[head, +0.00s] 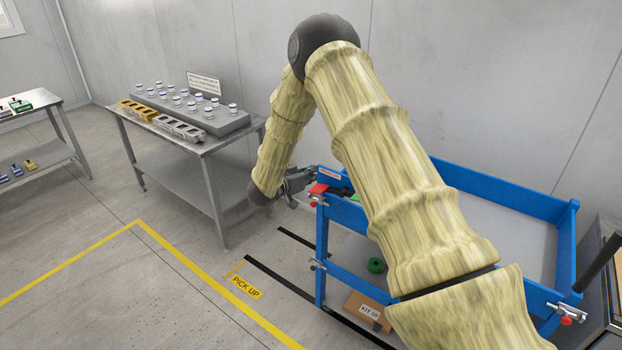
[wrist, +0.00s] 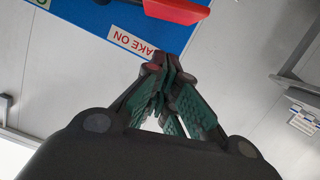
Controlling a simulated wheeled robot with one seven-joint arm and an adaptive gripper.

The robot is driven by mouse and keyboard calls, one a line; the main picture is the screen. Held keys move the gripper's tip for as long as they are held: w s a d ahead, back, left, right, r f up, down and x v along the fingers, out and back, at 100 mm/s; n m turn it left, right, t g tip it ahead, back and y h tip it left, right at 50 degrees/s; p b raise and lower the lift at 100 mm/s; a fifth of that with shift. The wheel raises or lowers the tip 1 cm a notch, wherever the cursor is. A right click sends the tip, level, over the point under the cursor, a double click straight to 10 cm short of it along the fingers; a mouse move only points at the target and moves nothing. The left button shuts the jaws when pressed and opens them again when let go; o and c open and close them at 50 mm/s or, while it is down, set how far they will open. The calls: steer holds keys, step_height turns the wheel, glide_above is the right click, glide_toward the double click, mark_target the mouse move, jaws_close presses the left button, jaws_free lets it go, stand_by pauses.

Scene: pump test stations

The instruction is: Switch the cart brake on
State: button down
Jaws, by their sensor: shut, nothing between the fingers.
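The blue cart (head: 480,183) stands at the right, largely behind my arm. A red brake lever (head: 318,189) sits at its near left corner, by a white label with red lettering (head: 330,174). In the wrist view the red lever (wrist: 180,10) is at the top edge, cut off. The label (wrist: 132,43) there reads "AKE ON", its start hidden or cut. A bit of green (wrist: 40,3) shows at the top left. My gripper (wrist: 166,66) is shut and empty, its tips just by the label's end. Contact cannot be told. In the head view my gripper (head: 300,180) is beside that corner.
A steel table (head: 195,145) with a grey rack of white-capped jars stands left of the cart. A yellow floor line (head: 185,268) bounds clear floor at front left.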

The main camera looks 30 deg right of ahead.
steer(key=shift+a+r+b, duration=0.2)
steer(key=shift+a+b, duration=0.1)
steer(key=shift+b, duration=0.1)
steer(key=b+v, duration=0.3)
steer(key=v, duration=0.6)
steer(key=shift+a+r, duration=0.2)
